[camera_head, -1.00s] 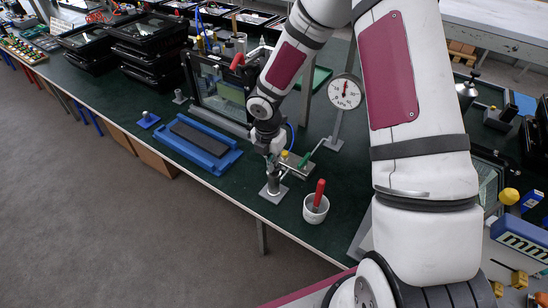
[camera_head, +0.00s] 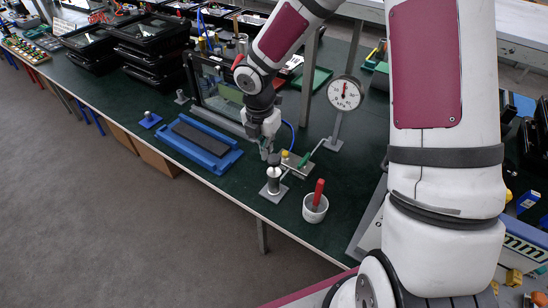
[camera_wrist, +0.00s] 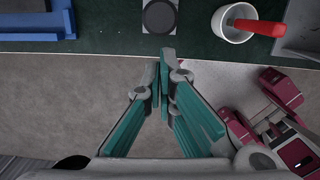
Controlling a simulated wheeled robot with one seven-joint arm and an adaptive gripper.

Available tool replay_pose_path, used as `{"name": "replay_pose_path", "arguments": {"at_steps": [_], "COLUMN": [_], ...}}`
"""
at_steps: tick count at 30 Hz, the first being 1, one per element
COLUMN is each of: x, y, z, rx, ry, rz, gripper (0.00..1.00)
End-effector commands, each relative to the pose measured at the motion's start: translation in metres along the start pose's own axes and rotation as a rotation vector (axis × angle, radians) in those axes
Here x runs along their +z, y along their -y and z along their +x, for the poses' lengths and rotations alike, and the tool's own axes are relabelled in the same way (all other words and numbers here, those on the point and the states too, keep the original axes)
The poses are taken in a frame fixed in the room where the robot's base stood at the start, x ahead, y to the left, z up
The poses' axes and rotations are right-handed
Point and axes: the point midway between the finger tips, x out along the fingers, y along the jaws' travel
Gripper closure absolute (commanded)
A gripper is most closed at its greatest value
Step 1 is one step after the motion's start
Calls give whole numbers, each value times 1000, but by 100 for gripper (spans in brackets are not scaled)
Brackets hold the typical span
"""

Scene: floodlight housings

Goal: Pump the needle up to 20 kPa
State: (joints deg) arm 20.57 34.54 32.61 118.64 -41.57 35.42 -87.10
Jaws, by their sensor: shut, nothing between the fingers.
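The pump (camera_head: 273,183) is a small grey cylinder on a square plate near the front edge of the bench, with a dark round cap on top. The cap (camera_wrist: 160,16) shows from above at the top of the wrist view. A white round gauge (camera_head: 344,93) stands on a post behind and to the right. Its needle points roughly upward, but the numbers are too small to read. My gripper (camera_head: 264,156) is beside and slightly above the cap. In the wrist view its teal-padded fingers (camera_wrist: 164,58) are shut and empty, apart from the cap.
A white cup (camera_head: 315,211) with a red-handled tool stands to the right. A blue tray (camera_head: 199,143) with a dark pad lies to the left. A framed panel (camera_head: 217,92) stands behind.

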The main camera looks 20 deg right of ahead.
Motion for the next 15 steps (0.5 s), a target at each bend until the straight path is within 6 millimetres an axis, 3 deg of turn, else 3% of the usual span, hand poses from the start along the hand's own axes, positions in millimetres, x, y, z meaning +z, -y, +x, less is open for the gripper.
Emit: {"name": "replay_pose_path", "arguments": {"at_steps": [6, 15], "x": [0, -1], "y": [0, 0], "z": [-30, -38], "rx": [1, 0], "ry": [1, -1], "rz": [0, 0], "gripper": [100, 100]}}
